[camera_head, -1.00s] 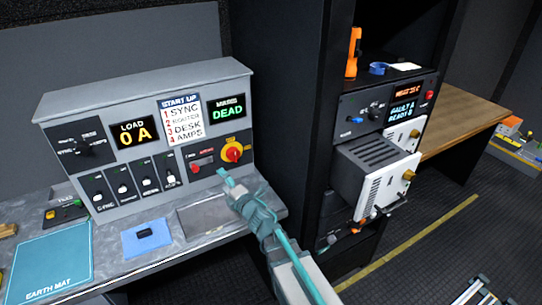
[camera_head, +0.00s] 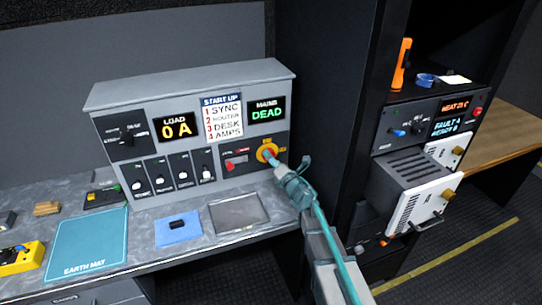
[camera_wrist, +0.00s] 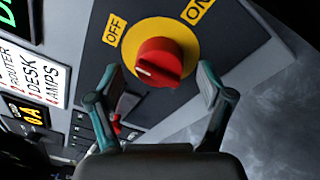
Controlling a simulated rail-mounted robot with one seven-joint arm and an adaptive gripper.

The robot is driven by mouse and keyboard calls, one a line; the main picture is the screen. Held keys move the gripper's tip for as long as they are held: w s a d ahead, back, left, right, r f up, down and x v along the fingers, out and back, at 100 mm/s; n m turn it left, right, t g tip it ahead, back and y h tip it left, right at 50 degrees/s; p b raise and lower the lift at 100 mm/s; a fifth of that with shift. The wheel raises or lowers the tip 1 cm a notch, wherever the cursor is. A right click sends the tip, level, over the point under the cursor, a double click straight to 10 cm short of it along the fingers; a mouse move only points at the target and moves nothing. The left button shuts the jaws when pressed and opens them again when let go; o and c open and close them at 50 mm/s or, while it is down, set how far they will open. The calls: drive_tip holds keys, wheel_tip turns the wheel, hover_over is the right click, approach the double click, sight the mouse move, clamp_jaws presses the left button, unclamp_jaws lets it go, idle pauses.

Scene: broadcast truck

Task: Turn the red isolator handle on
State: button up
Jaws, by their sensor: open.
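The red isolator handle (camera_wrist: 160,62) is a rotary knob on a round yellow plate (camera_wrist: 187,33), with OFF and ON labels beside it in the wrist view. Its pointer ridge lies nearer the OFF side's lower edge; I cannot tell its exact setting. In the head view the handle (camera_head: 269,154) is at the right end of the grey panel, partly hidden by my gripper (camera_head: 290,168). In the wrist view my gripper (camera_wrist: 160,90) is open, its fingers on either side of the knob, with no clear contact. The MAINS display (camera_head: 266,111) reads DEAD.
The panel also carries a small red switch (camera_head: 236,163), a LOAD display (camera_head: 174,128) reading 0 A and several toggle switches. A dark rack (camera_head: 419,135) with a pulled-out unit (camera_head: 411,185) stands to the right. A grey pad (camera_head: 239,213) lies below the panel.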

drive_tip(key=shift+w+a, duration=0.4)
drive_tip(key=shift+w, duration=0.2)
drive_tip(key=shift+c, duration=0.4)
drive_tip(key=c, duration=1.1)
